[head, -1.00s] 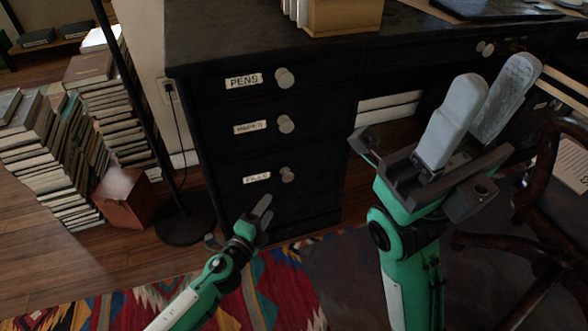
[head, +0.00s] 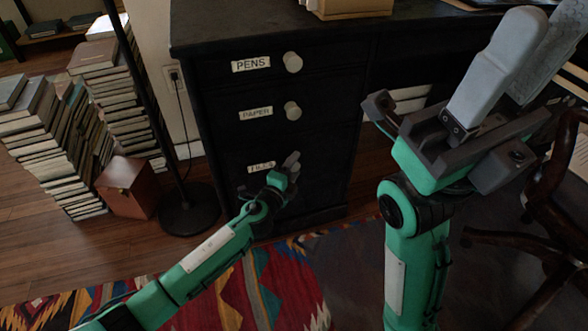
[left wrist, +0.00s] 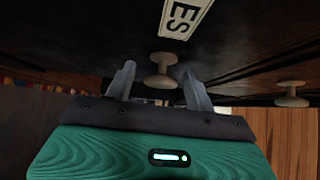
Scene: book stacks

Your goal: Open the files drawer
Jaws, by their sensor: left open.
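The files drawer (head: 325,170) is the lowest of three dark drawers in the desk's left pedestal and looks closed. Its white label (head: 260,167) is partly covered by my left gripper (head: 292,162), which is at the drawer front and hides the knob in the head view. In the left wrist view the round knob (left wrist: 160,80) shows between the two open fingers, with the end of the label (left wrist: 184,16) above it. I cannot tell whether the fingers touch the knob. My right gripper (head: 528,50) is raised at the right, open and empty.
The pens drawer knob (head: 293,62) and paper drawer knob (head: 292,111) are above. A floor lamp base (head: 188,208), a brown box (head: 128,187) and book stacks (head: 55,140) stand left. A wooden chair (head: 550,190) is at right. A patterned rug (head: 255,280) lies in front.

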